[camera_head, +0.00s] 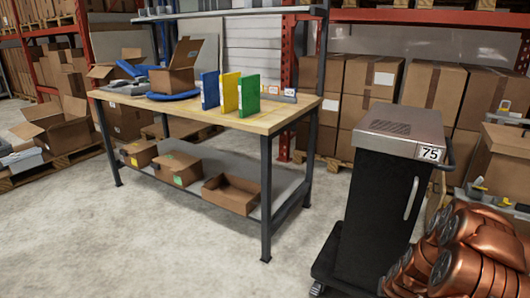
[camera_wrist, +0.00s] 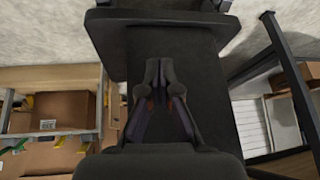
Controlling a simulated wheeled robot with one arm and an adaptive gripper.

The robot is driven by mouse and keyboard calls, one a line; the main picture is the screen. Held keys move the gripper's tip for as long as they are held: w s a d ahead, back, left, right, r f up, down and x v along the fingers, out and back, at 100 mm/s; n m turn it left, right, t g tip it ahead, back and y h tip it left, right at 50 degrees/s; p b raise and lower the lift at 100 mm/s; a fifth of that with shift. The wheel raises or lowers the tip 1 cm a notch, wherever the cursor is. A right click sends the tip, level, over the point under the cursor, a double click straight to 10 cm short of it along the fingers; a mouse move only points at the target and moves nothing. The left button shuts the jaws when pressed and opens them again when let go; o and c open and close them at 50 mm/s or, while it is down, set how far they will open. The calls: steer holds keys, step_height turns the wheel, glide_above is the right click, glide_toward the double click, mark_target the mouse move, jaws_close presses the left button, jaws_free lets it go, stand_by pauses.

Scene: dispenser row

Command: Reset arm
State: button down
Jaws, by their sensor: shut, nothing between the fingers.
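My arm (camera_head: 470,250) shows as copper-coloured links folded at the lower right of the head view. My gripper is out of the head view. In the wrist view my gripper (camera_wrist: 158,68) is shut and empty, its dark fingertips together. Behind it in that view is a dark panel (camera_wrist: 215,75), which looks like the side of the black cabinet. I cannot tell how far the fingertips are from it.
A black cabinet (camera_head: 370,205) marked 75 stands close beside my arm. A wooden-topped workbench (camera_head: 240,124) holds blue, yellow and green binders (camera_head: 229,92). Open boxes (camera_head: 231,192) sit on its lower shelf. Free floor (camera_head: 160,250) lies at front left.

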steer(key=s+a+r+n+g+y+p, duration=0.1)
steer(key=s+a+r+p, duration=0.25)
steer(key=a+r, duration=0.45)
steer(key=s+a+r+n+g+y+p, duration=0.1)
steer(key=s+a+r+p, duration=0.3)
steer(key=r, duration=0.9)
steer(key=s+a+r+n+g+y+p, duration=0.1)
steer(key=s+a+r+n+p, duration=0.15)
steer(key=a+r+p, duration=0.55)
steer(key=s+a+r+g+p, duration=0.1)
steer(key=s+a+r+p, duration=0.1)
steer(key=s+r, duration=0.6)
steer(key=s+a+r+g+p, duration=0.2)
steer(key=s+r+p, duration=0.2)
steer(key=s+r, duration=0.5)
steer(key=s+a+r+g+h+p, duration=0.1)
steer(key=s+a+r+p, duration=0.1)
steer(key=s+r, duration=0.7)
steer(key=shift+s+a+r+n+g+p, duration=0.15)
steer(key=shift+s+n+g+p, duration=0.25)
steer(key=shift+p, duration=0.4)
steer(key=shift+a, duration=0.15)
